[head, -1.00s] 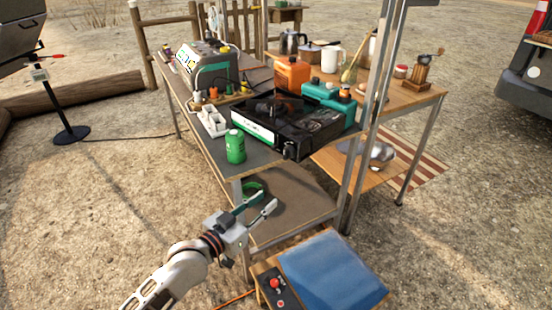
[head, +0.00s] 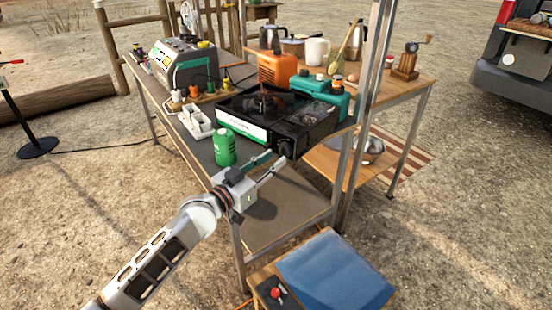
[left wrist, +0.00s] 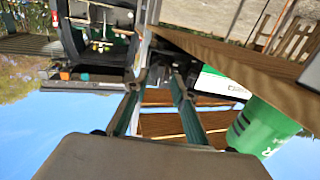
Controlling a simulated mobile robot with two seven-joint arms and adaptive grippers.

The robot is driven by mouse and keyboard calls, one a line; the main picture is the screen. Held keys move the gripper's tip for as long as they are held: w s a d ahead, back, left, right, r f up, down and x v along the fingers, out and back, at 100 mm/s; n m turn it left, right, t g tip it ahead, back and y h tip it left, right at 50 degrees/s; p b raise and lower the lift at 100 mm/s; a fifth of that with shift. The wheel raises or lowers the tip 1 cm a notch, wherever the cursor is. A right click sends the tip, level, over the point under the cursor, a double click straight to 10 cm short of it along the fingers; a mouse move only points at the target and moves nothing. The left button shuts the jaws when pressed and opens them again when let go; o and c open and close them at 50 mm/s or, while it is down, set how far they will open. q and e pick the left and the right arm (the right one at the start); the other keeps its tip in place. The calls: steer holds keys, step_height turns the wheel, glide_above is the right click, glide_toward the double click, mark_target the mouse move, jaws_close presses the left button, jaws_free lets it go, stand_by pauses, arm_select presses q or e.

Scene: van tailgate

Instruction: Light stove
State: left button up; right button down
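The black camping stove (head: 270,116) with a white front label stands on the near end of the grey-topped bench. Its knob (head: 285,147) is at the near right corner. A green gas canister (head: 224,147) stands upright left of the stove at the bench edge. My left gripper (head: 268,166) is open and empty, its fingers pointing towards the stove's knob corner, just short of it. In the left wrist view the two fingers (left wrist: 158,92) are spread apart, with the canister (left wrist: 260,128) to the right. My right gripper is not in view.
A white power strip (head: 197,122) and a power station (head: 183,62) sit further along the bench. Teal jerrycan (head: 328,90) and orange radio-like box (head: 277,68) stand behind the stove. A metal post (head: 360,120) rises to the right. A blue-topped box (head: 335,268) stands below on the ground.

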mark_target(284, 151)
arm_select(q)
steer(key=shift+x, duration=0.85)
steer(key=shift+w+d, duration=0.15)
steer(key=shift+w, duration=0.1)
jaws_close()
